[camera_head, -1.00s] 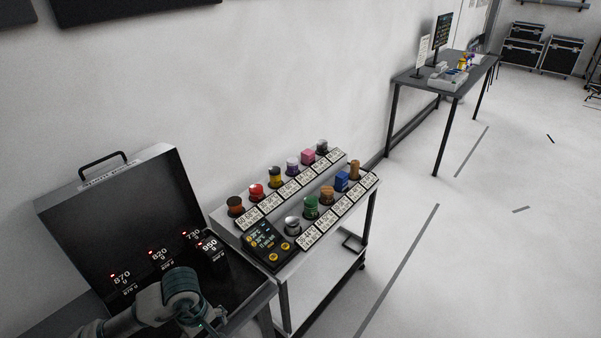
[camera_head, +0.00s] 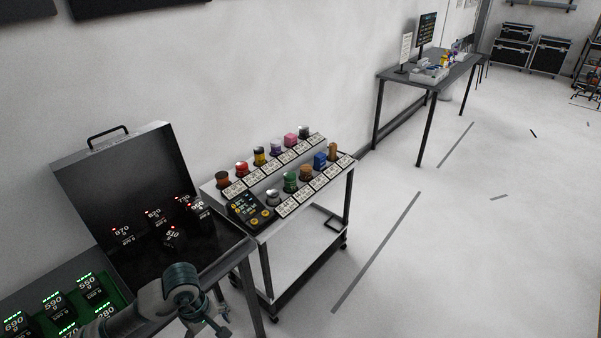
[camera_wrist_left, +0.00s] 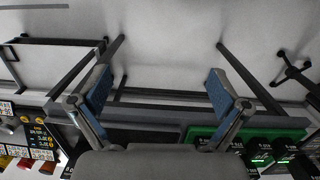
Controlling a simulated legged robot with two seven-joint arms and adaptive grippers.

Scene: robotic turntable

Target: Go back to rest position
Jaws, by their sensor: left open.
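My left arm comes in from the bottom left in the head view, and its gripper (camera_head: 215,322) hangs in front of the near table's front edge. In the left wrist view the gripper (camera_wrist_left: 160,95) is open, its two blue-padded fingers wide apart with nothing between them. The fingers point out over the floor beside the table edge (camera_wrist_left: 160,118). My right gripper is not in view.
An open black case (camera_head: 115,195) holds several black weight blocks with red lights. A green tray (camera_head: 107,300) holds blocks with green lights. A cart (camera_head: 300,258) carries coloured pieces and labels. Another table (camera_head: 400,75) stands far back.

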